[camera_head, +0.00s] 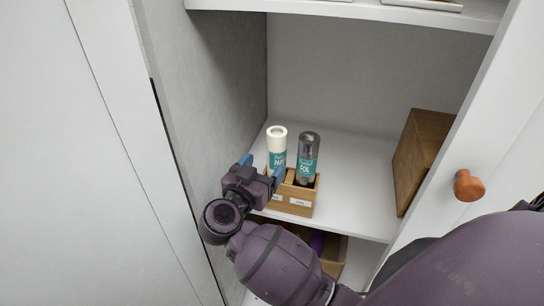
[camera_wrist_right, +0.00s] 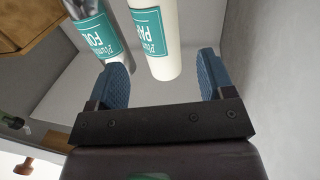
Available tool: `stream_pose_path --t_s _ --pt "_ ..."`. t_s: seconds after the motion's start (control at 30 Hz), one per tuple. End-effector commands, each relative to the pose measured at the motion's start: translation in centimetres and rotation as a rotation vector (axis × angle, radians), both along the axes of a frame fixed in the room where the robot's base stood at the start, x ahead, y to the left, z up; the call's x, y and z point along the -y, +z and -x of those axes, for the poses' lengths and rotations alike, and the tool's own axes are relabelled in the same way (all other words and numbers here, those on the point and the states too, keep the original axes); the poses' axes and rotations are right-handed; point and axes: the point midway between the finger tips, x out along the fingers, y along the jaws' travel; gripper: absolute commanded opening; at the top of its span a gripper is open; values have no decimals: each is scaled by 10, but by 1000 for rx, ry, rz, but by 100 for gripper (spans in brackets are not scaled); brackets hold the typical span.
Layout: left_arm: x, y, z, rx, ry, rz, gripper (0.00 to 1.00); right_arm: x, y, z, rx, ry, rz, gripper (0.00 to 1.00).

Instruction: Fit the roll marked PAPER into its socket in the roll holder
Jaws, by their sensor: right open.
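The roll marked PAPER (camera_head: 277,142) is white with a teal label and stands upright at the left of the wooden roll holder (camera_head: 297,208). Its lower part is hidden behind my right gripper, so I cannot tell how it sits in its socket. My right gripper (camera_head: 261,167) is open in front of the roll, with blue fingers apart. In the right wrist view, the PAPER roll (camera_wrist_right: 157,40) shows between the lines of the open fingers (camera_wrist_right: 163,82), and no grip on it shows. My left gripper is not in view.
A grey roll marked FOIL (camera_head: 308,155) stands in the holder just right of the PAPER roll. A wooden box (camera_head: 421,155) stands at the shelf's right. The grey cabinet side wall (camera_head: 225,80) is close on the left. The shelf (camera_head: 355,190) is clear between holder and box.

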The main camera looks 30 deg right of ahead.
Motion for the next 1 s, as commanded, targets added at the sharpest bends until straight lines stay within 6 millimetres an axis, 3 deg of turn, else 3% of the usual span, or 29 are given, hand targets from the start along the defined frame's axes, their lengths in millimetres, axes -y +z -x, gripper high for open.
stream_pose_path --t_s 0.1,0.3,0.47,0.6,0.83,1.0 --pt "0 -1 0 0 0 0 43 -19 -1 10 -1 1 -3 75" --pt "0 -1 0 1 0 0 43 -38 0 22 0 0 -1 75" --pt "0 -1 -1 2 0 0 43 -42 1 25 23 4 12 75" --pt "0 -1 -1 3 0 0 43 -33 7 28 153 52 87 75" --pt "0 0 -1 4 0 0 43 -28 15 35 416 333 287 75" --pt "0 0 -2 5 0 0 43 -40 -3 40 444 635 361 75"
